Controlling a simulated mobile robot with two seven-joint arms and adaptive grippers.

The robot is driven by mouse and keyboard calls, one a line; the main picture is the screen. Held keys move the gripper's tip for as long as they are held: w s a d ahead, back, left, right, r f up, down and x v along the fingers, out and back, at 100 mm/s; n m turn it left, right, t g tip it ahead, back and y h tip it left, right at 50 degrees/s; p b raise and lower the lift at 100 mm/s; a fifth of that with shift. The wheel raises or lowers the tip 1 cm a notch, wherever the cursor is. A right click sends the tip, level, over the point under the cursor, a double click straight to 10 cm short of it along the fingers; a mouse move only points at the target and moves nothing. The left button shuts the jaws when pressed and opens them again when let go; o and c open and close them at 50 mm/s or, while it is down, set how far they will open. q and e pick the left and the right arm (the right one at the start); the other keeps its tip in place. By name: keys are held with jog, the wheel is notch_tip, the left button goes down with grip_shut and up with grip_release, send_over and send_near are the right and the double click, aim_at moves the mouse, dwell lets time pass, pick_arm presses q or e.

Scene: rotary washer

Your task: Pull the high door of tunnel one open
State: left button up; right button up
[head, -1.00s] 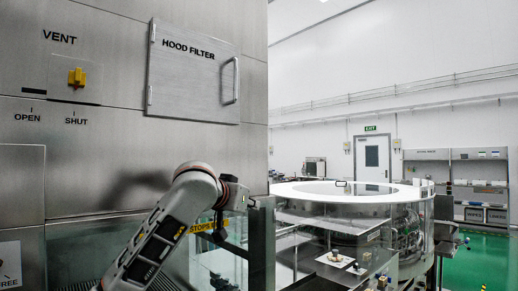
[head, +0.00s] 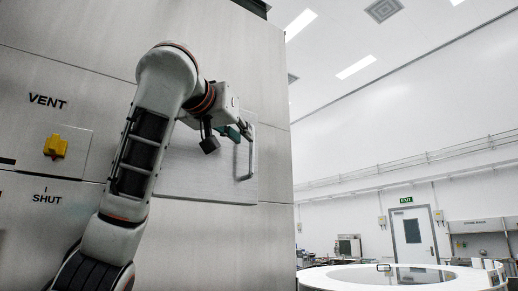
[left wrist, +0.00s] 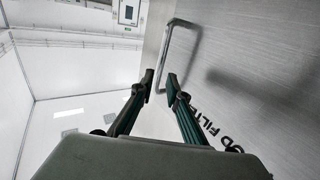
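The high door is a flat grey metal panel (head: 195,175) high on the steel wall, and it looks closed against it. Its upright bar handle (head: 252,158) is at the right edge. My left gripper (head: 228,138) is raised in front of the door, just left of the handle in the head view, and hides much of the panel. In the left wrist view, the fingers of my left gripper (left wrist: 160,84) are open. The handle (left wrist: 167,55) shows ahead, one end appearing between the fingertips; contact cannot be told. Part of the "HOOD FILTER" lettering (left wrist: 215,128) shows. My right gripper is out of view.
A yellow vent knob (head: 55,146) sticks out of the wall at the left. A round white-topped machine (head: 340,282) stands at the lower right, with an exit door (head: 413,235) far behind. The space right of the steel wall is free at handle height.

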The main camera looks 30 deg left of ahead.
aim_at(251, 144)
pick_arm(q)
jog(key=shift+w+a+p, duration=0.25)
jog(key=shift+w+p, duration=0.25)
jog(key=shift+w, duration=0.7)
jog(key=shift+w+a+p, duration=0.25)
jog(key=shift+w+p, duration=0.2)
jog(key=shift+w, duration=0.7)
jog(key=shift+w+a+p, duration=0.25)
jog(key=shift+w+p, duration=0.25)
jog(key=shift+w, duration=0.7)
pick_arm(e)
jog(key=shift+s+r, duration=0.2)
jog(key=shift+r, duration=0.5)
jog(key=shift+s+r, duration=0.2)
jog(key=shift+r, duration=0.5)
pick_arm(q)
grip_shut()
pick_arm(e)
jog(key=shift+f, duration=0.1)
